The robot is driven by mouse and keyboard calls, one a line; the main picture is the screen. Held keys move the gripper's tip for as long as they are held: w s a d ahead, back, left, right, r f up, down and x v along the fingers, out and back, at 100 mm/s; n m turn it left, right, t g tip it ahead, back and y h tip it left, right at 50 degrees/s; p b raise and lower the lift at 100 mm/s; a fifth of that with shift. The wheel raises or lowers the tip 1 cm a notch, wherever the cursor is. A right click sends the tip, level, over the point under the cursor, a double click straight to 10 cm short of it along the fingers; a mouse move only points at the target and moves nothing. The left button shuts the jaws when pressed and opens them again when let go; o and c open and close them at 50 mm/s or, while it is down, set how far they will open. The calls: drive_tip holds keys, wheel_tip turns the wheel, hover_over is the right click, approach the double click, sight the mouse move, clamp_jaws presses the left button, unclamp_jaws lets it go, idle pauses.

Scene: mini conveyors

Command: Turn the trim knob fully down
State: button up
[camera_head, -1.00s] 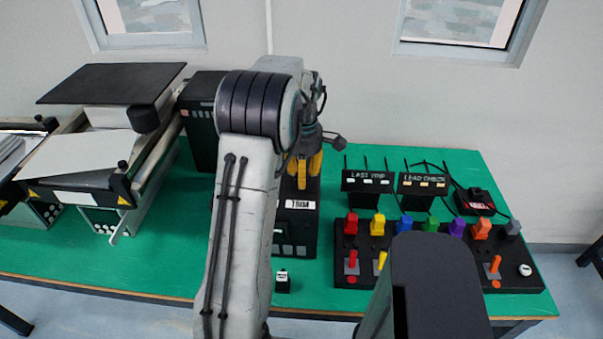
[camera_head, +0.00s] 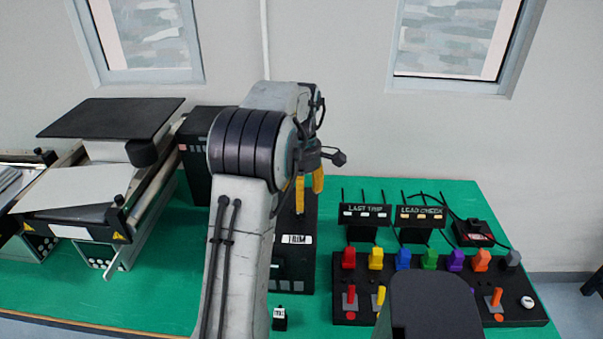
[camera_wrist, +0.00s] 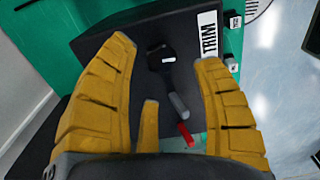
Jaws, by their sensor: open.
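The trim unit is a black box (camera_head: 292,277) with a white TRIM label (camera_head: 297,239), partly hidden behind my arm in the head view. In the wrist view its face (camera_wrist: 110,40) and label (camera_wrist: 208,36) show. A dark knob (camera_wrist: 158,57) with a small light mark sits on that face. A grey rod (camera_wrist: 179,104) with a red end (camera_wrist: 186,134) lies just below it in the picture. My gripper (camera_head: 309,192) is open above the box. Its yellow fingers frame the knob in the wrist view (camera_wrist: 164,55); I cannot tell the exact distance.
A control panel (camera_head: 400,286) with coloured switches and levers stands at the right, with two small displays, LAST TRIP (camera_head: 367,213) and LEAD CHECK (camera_head: 420,215), behind it. Conveyors (camera_head: 90,195) stand at the left. A small black block (camera_head: 279,322) lies in front of the trim unit.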

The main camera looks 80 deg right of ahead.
wheel_tip(320, 180, up, 7)
idle(0.4)
drive_tip(key=shift+f, duration=0.2)
